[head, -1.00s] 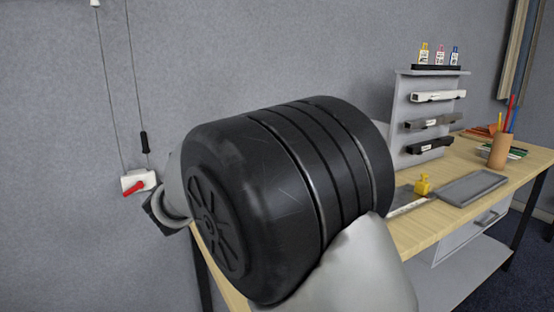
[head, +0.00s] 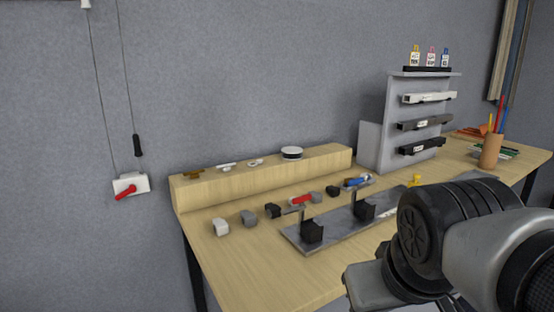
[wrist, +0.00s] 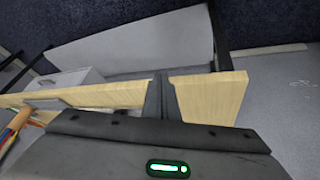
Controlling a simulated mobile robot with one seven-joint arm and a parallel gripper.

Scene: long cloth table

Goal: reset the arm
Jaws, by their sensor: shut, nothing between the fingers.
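My arm (head: 450,240) shows at the lower right of the head view, bent, with a black joint and grey links in front of the table's right part. My gripper's fingertips are not clear in the head view. In the wrist view my gripper (wrist: 163,80) has its dark fingers together and nothing between them. Beyond the fingers are the pale wooden table edge (wrist: 100,96) and a grey panel below it.
The wooden table (head: 250,285) holds a raised wooden ledge (head: 265,178) with small parts, a grey tray (head: 345,232) with black blocks, a grey rack (head: 400,120) and a pencil cup (head: 491,150). A red-handled switch box (head: 131,186) hangs on the wall.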

